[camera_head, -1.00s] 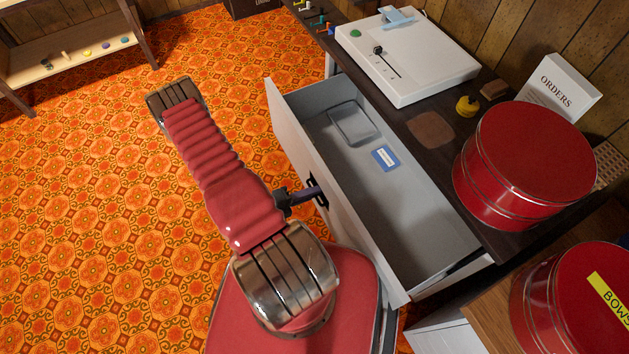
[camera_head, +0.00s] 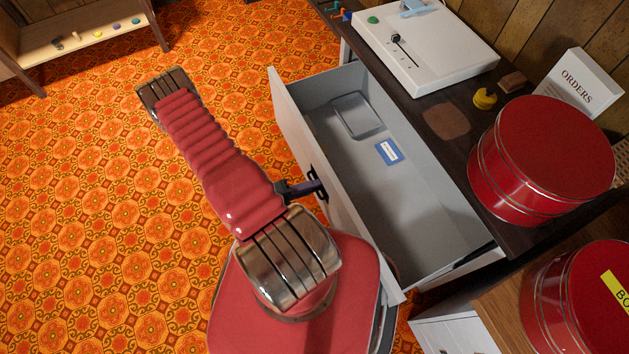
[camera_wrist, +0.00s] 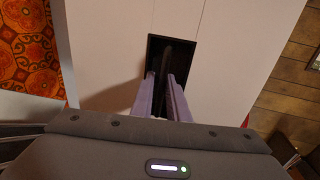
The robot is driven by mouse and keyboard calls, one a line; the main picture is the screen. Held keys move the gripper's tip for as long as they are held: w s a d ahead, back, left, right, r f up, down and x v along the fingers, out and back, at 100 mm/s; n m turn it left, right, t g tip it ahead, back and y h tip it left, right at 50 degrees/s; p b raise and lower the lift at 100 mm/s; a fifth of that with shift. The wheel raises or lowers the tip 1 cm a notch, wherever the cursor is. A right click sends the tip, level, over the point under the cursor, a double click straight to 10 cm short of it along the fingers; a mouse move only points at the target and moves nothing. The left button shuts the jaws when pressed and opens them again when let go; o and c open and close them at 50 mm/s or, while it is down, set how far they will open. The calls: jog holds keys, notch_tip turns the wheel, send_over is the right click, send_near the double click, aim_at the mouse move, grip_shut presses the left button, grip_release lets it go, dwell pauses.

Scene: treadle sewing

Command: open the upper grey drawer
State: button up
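The upper grey drawer (camera_head: 445,232) stands well out from under the dark worktop, its inside in plain view in the head view. A clear shallow box (camera_head: 356,115) and a blue-and-white card (camera_head: 389,152) lie in it. My gripper (camera_head: 308,188) is at the outer face of the drawer front. In the wrist view my gripper (camera_wrist: 163,82) has its two purple fingers on either side of the dark handle (camera_wrist: 172,54) in its black recess, seemingly closed on it. The handle's far part is hidden in shadow.
On the worktop (camera_head: 425,120) stand a white device (camera_head: 455,62), a red tin (camera_head: 545,150), a yellow item (camera_head: 484,98) and an orders card (camera_head: 578,84). Another red tin (camera_head: 580,310) is at lower right. Patterned orange floor (camera_head: 80,200) is clear at left. A low shelf (camera_head: 95,40) stands beyond.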

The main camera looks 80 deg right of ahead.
jog(key=shift+w, duration=0.1)
jog(key=shift+w+r, duration=0.1)
jog(key=v, duration=1.3)
jog(key=shift+w+a, duration=0.2)
jog(key=shift+a, duration=0.05)
dwell(0.4)
jog(key=x, duration=1)
jog(key=shift+s+d, duration=0.2)
jog(key=shift+s, duration=0.05)
dwell(0.4)
